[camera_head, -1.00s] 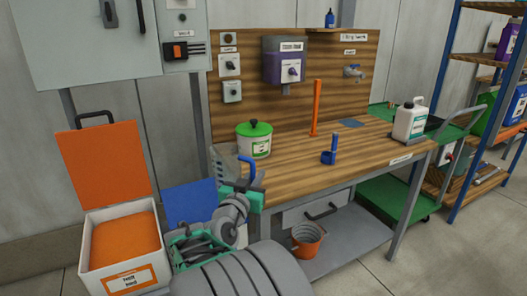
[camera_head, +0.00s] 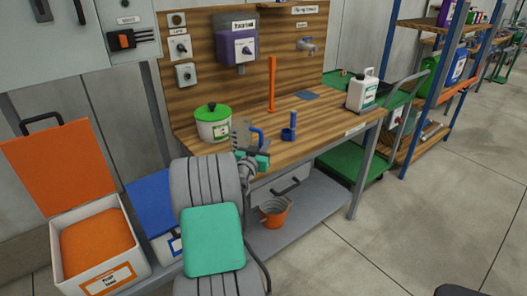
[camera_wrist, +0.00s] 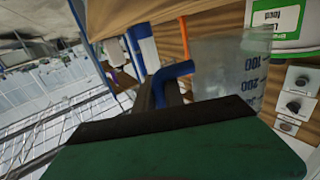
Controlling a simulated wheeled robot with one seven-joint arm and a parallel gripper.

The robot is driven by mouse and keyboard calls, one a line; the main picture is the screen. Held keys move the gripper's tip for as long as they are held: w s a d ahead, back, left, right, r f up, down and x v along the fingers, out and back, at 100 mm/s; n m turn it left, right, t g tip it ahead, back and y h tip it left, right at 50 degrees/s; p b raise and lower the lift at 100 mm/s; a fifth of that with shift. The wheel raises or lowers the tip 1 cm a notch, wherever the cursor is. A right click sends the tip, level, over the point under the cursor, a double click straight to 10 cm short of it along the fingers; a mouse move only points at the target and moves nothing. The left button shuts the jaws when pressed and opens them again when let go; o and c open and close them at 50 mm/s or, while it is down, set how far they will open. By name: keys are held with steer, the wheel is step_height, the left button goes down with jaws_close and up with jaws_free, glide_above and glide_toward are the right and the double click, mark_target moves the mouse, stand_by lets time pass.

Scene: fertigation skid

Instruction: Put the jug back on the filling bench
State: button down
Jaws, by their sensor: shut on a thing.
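The jug (camera_head: 241,134) is clear with blue markings and a blue handle. In the wrist view the jug (camera_wrist: 232,72) shows its scale, and its blue handle (camera_wrist: 172,76) runs into the jaws. My gripper (camera_head: 252,158) is shut on the handle. In the head view the jug shows over the front left part of the filling bench (camera_head: 325,112), just right of the green-lidded tub. I cannot tell whether its base touches the wooden top, as my gripper and arm hide it.
A green-lidded tub (camera_head: 213,124) stands left of the jug. A blue holder (camera_head: 289,130) and an orange post (camera_head: 272,85) stand to its right. A white canister (camera_head: 362,92) is at the bench's right end. Bare wood lies between holder and canister.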

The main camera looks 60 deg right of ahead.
steer(key=f, duration=0.3)
steer(key=shift+d+f, duration=0.25)
steer(key=shift+f, duration=0.05)
steer(key=shift+f, duration=0.15)
steer(key=c, duration=1.4)
jaws_free()
steer(key=shift+c, duration=0.2)
steer(key=shift+a+r, duration=0.2)
steer(key=shift+r, duration=0.05)
steer(key=s+a+b, duration=0.1)
steer(key=a+b, duration=0.1)
steer(key=a, duration=0.9)
steer(key=shift+a, duration=0.35)
